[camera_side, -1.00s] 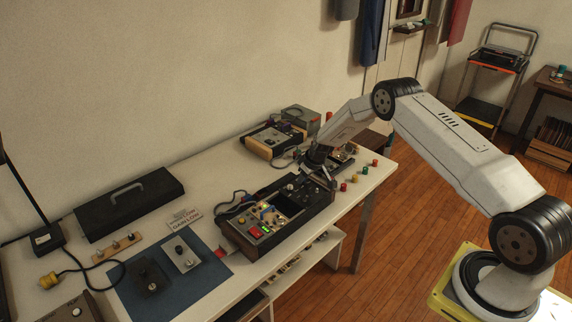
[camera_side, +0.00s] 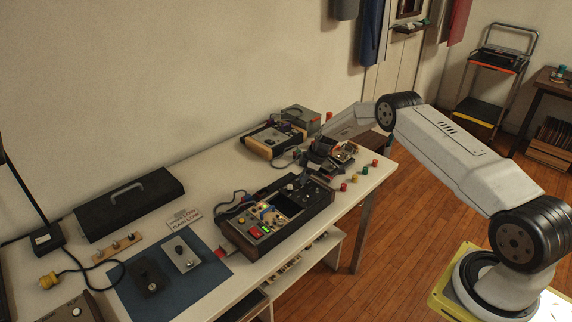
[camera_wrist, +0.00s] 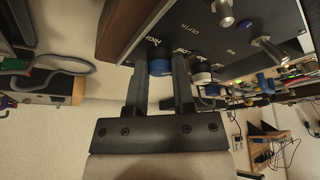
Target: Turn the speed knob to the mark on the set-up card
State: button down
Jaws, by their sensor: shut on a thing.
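The black console (camera_side: 262,243) with wooden sides lies on the white bench in the side view, its top crowded with knobs, switches and coloured buttons. In the wrist view its dark panel (camera_wrist: 205,45) fills the upper right. My gripper (camera_wrist: 160,66) is shut with its two dark fingers either side of a blue knob (camera_wrist: 159,54) near the panel's edge. The printing beside this knob is partly covered, so I cannot read its name or setting. In the side view my gripper (camera_side: 320,164) is small and dark at the console's far end. A white card (camera_side: 184,219) reads "GAIN LOW" on its lower line.
A black case (camera_side: 130,205) and a blue mat (camera_side: 205,268) with small control boxes lie on the left. A wood-sided device (camera_side: 272,140) stands behind. Several coloured caps (camera_side: 354,178) dot the right edge. Cables (camera_side: 235,202) loop beside the console.

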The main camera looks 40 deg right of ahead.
aim_at(313, 182)
jog(key=shift+d+n, duration=0.1)
jog(key=shift+n, duration=0.3)
jog(key=c, duration=0.7)
grip_release()
jog(key=shift+c, duration=0.2)
jog(key=shift+r, duration=0.15)
jog(key=v, duration=0.7)
jog(key=shift+d+r, duration=0.15)
jog(key=shift+r, duration=0.05)
